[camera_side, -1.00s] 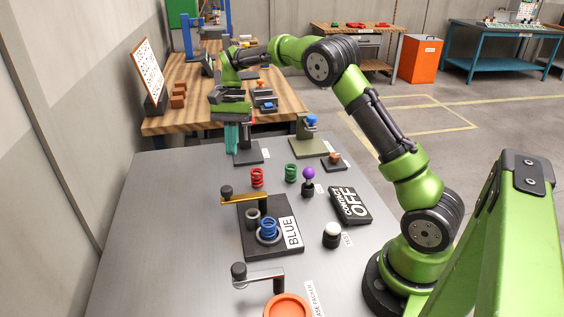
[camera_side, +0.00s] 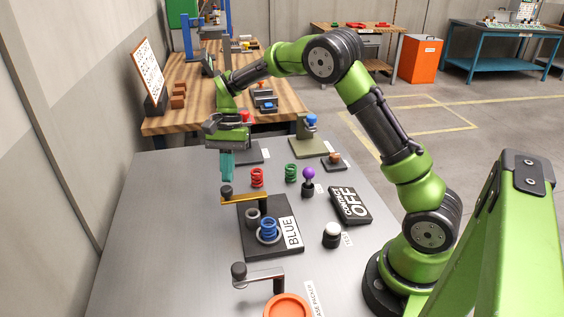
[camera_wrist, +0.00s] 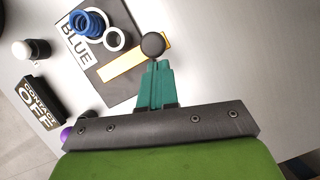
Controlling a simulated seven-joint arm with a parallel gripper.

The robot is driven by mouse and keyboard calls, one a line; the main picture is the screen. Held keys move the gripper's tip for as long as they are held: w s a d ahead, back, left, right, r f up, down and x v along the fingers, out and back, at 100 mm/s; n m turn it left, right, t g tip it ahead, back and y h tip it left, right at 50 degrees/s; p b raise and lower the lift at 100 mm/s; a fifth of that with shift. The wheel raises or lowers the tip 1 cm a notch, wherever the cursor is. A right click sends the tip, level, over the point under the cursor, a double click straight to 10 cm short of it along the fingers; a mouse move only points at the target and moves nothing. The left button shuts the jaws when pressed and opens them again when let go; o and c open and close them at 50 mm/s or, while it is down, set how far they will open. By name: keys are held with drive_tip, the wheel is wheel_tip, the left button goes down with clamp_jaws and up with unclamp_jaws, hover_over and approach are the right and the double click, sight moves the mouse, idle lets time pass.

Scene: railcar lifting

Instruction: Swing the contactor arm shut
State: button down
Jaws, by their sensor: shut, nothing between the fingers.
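The contactor arm is a yellow-orange bar (camera_side: 246,200) with a black knob (camera_side: 226,192) at its left end, on a dark base plate (camera_side: 262,246) labelled BLUE. In the wrist view the bar (camera_wrist: 134,62) lies across the plate's edge with the knob (camera_wrist: 153,44) just beyond my fingertips. My gripper (camera_side: 227,175) has teal fingers pointing down, shut and empty, above and behind the knob in the side view. It also shows in the wrist view (camera_wrist: 157,68). Contact with the knob cannot be told.
Red (camera_side: 257,177) and green (camera_side: 291,172) coils and a purple-knobbed lever (camera_side: 308,178) stand behind the plate. A CONTACT OFF sign (camera_side: 350,205) and white button (camera_side: 332,234) are at right. A crank (camera_side: 256,276) is in front. The table's left side is clear.

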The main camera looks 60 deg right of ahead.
sight(226, 191)
drive_tip(key=shift+s+a+n, duration=0.15)
drive_tip(key=shift+a+n, duration=0.25)
drive_tip(key=shift+n, duration=0.2)
drive_tip(key=shift+s+a+n+g+h, duration=0.3)
drive_tip(key=shift+a+n+g, duration=0.15)
drive_tip(key=shift+n, duration=0.25)
drive_tip(key=shift+s+a+n+g+h, duration=0.15)
drive_tip(key=shift+s+a+n, duration=0.1)
drive_tip(key=shift+a+n, duration=0.25)
drive_tip(key=shift+s+a+n+g+h, duration=0.15)
drive_tip(key=shift+s+a+n, duration=0.15)
drive_tip(key=shift+n, duration=0.4)
drive_tip(key=s+a+n+h, duration=0.1)
drive_tip(key=s+n+h, duration=0.4)
drive_tip(key=s+n, duration=0.4)
drive_tip(key=shift+a+n, duration=0.4)
drive_tip(key=shift+n, duration=1.9)
drive_tip(key=shift+s, duration=0.1)
